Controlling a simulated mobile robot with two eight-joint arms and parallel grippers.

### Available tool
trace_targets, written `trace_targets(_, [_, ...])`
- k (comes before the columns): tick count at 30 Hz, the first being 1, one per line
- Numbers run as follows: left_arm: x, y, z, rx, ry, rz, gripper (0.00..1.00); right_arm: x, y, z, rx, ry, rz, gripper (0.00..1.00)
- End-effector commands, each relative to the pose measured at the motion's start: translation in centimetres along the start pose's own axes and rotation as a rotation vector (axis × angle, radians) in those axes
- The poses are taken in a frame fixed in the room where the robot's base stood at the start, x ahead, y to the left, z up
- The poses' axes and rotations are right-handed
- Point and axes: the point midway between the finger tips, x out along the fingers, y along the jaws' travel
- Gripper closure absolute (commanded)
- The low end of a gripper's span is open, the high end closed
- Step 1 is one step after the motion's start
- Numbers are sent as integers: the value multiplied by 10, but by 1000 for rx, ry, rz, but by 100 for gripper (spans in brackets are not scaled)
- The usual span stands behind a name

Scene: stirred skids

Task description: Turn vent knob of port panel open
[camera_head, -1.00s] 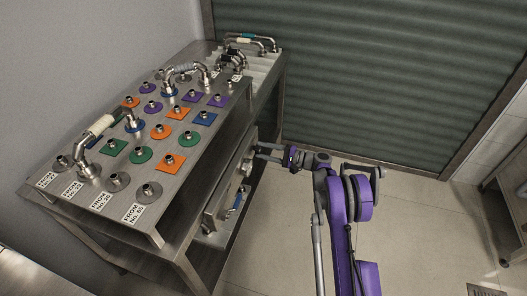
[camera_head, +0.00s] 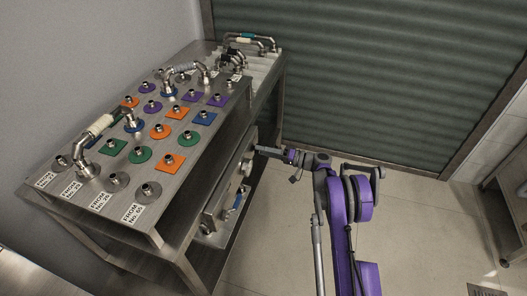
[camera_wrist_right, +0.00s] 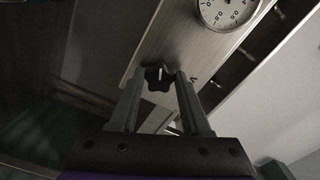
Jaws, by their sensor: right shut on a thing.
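The port panel (camera_wrist_right: 160,40) is a pale metal plate on the side of the steel skid; it also shows in the head view (camera_head: 218,199). In the right wrist view the vent knob (camera_wrist_right: 158,75) is a black star-shaped knob with a pale line on its face. My right gripper (camera_wrist_right: 160,80) is shut on it, one finger on each side. In the head view my right gripper (camera_head: 261,150) reaches in from the right to the panel's far upper part, and the knob cannot be made out there. My left gripper is not in view.
A round pressure gauge (camera_wrist_right: 228,8) sits on the panel close to the knob. A blue-handled valve (camera_head: 238,199) is lower on the skid's side. The sloped skid top (camera_head: 190,170) carries several coloured ports and pipe bends.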

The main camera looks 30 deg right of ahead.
Motion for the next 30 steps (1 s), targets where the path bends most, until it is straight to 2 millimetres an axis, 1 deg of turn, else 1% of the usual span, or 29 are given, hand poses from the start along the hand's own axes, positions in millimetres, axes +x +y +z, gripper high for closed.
trace_targets(9, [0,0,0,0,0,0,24,0,2,2,-92,-6,2,100])
trace_targets(23, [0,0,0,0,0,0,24,0,2,2,-103,-6,3,100])
trace_targets(24, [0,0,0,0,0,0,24,0,2,2,-103,-6,2,47])
trace_targets(28, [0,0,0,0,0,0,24,0,2,2,-102,-4,2,24])
trace_targets(30, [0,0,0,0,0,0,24,0,1,1,-102,-3,1,23])
